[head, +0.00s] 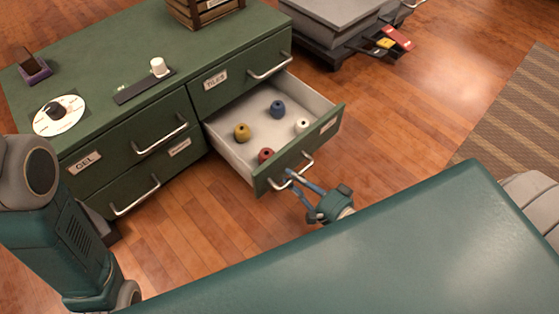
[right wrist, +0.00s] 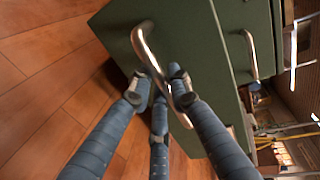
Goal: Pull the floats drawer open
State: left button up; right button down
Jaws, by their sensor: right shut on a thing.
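The drawer (head: 225,149) at the lower right of the green cabinet stands pulled out. Several small floats lie inside: a yellow one (head: 242,132), a blue one (head: 277,109), a white one (head: 302,125) and a red one (head: 265,156). The drawer's label is too small to read. My right gripper (head: 290,176) is shut on the drawer's metal handle (head: 307,161). In the right wrist view the fingers (right wrist: 165,85) close around the handle (right wrist: 150,48). My left arm shows at the left of the head view; its gripper is out of view.
The green cabinet top (head: 120,50) bears a disc (head: 59,115), a white knob on a dark strip (head: 158,67) and a wooden crate (head: 205,10). The other cabinet drawers are shut. Wooden floor is free right of the drawer. A striped rug (head: 515,120) lies farther right.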

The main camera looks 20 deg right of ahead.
jog(key=f+p+v, duration=0.1)
jog(key=v, duration=0.5)
jog(key=shift+s, duration=0.5)
jog(key=shift+f, duration=0.1)
jog(key=c, duration=1.7)
grip_release()
jog(key=shift+d, duration=0.1)
jog(key=shift+o, duration=0.2)
jog(key=v, duration=0.7)
jog(key=shift+s, duration=0.25)
